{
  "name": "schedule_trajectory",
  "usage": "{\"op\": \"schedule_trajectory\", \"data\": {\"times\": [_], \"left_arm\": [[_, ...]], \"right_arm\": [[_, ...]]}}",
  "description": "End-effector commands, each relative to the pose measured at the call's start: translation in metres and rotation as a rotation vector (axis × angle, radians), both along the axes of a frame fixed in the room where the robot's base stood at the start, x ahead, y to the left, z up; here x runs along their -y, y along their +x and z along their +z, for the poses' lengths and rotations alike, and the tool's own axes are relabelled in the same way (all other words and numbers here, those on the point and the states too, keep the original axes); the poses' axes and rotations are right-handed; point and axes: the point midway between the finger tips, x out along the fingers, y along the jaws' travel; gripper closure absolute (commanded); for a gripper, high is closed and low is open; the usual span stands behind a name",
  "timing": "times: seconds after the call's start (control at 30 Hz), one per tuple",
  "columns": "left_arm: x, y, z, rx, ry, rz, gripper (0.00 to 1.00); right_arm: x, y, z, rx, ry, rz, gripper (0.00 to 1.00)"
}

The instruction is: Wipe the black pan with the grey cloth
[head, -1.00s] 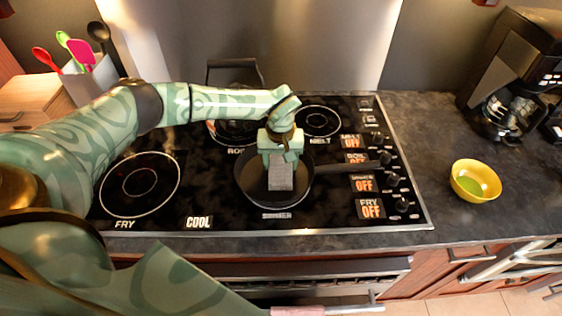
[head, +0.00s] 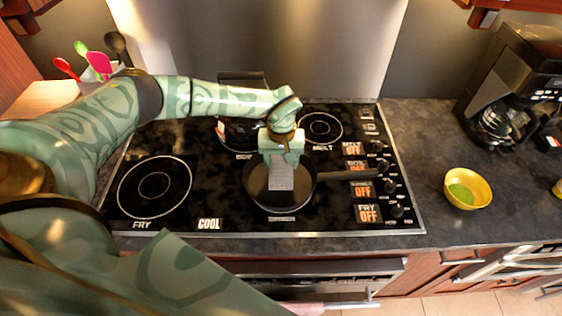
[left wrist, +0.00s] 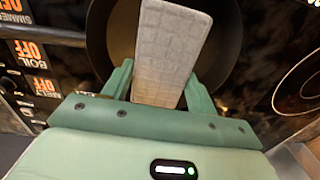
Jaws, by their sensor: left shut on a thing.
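The black pan (head: 258,197) sits on the front burner near the knobs, with its handle (head: 347,175) pointing right. My left gripper (head: 281,165) is over the pan, pointing down, shut on the grey cloth (head: 280,180). In the left wrist view the cloth (left wrist: 170,52) is a stiff-looking grey block between the two fingers, in front of the dark pan (left wrist: 225,50). I cannot tell for sure whether the cloth touches the pan's bottom. My right gripper is not in view.
A second pan (head: 240,132) stands on a back burner behind my left wrist. The front left burner (head: 155,187) is bare. A yellow bowl (head: 468,188) and a coffee maker (head: 510,90) stand on the right counter. Utensils (head: 98,62) stand at the back left.

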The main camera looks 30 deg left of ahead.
Motion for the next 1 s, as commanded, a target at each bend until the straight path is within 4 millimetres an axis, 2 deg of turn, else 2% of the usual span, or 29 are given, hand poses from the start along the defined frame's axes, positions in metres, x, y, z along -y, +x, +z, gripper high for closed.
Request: {"op": "schedule_trajectory", "data": {"times": [0.07, 0.43, 1.0], "left_arm": [[0.0, 0.0, 0.009, 0.001, 0.0, 0.0, 0.83], [-0.006, 0.0, 0.007, 0.0, 0.001, 0.002, 0.83], [-0.084, 0.0, 0.007, 0.0, 0.001, 0.002, 0.83]], "right_arm": [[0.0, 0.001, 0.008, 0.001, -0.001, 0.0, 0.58], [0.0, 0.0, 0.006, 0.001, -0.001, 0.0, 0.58], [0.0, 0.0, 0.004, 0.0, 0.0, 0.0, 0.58]]}}
